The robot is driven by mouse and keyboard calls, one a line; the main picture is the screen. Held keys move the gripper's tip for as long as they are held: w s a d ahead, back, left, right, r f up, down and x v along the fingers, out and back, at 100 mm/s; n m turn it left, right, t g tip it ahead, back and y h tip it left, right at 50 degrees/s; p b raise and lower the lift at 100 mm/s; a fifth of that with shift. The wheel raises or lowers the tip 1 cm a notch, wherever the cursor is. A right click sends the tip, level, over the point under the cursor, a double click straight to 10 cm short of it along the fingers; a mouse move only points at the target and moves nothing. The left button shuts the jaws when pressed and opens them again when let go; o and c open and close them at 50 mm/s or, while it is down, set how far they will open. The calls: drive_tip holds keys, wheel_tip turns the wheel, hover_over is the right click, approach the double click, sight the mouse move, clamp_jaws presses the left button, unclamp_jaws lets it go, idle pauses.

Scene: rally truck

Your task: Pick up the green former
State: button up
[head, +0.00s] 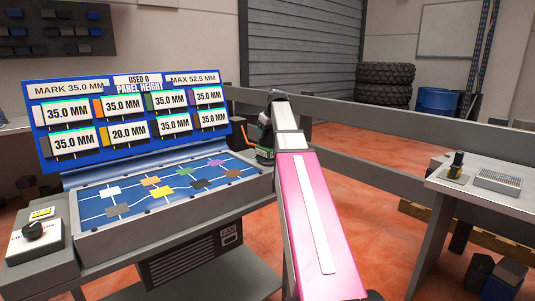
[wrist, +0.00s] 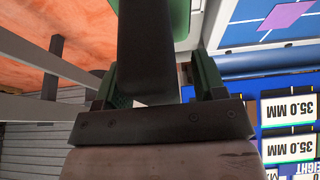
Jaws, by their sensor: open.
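The green former (head: 183,172) is a small flat green piece on the blue sloping board of the panel, in the head view. It lies between the orange and purple pieces. My gripper (head: 265,152) is beyond the right end of the panel, apart from the green former. In the wrist view my gripper (wrist: 157,85) shows green and dark fingers set apart, with a dark block in front of them. A green surface shows at the top edge there; I cannot tell what it is. The green former cannot be made out for certain in the wrist view.
The board (head: 95,231) also holds white, orange, purple (head: 216,162), grey, yellow and dark pieces. An upright blue display (head: 124,80) stands behind it. A control box (head: 35,238) is at its left. A grey bench (head: 460,188) is at right. Grey rails cross behind my arm.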

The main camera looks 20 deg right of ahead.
drive_tip(key=shift+f, duration=0.2)
clamp_jaws()
drive_tip(key=shift+r, duration=0.1)
drive_tip(key=shift+w+r, duration=0.1)
drive_tip(key=shift+r, duration=2.15)
drive_tip(key=s+a+r, duration=0.4)
drive_tip(key=a+r, duration=0.3)
drive_tip(key=a, duration=0.4)
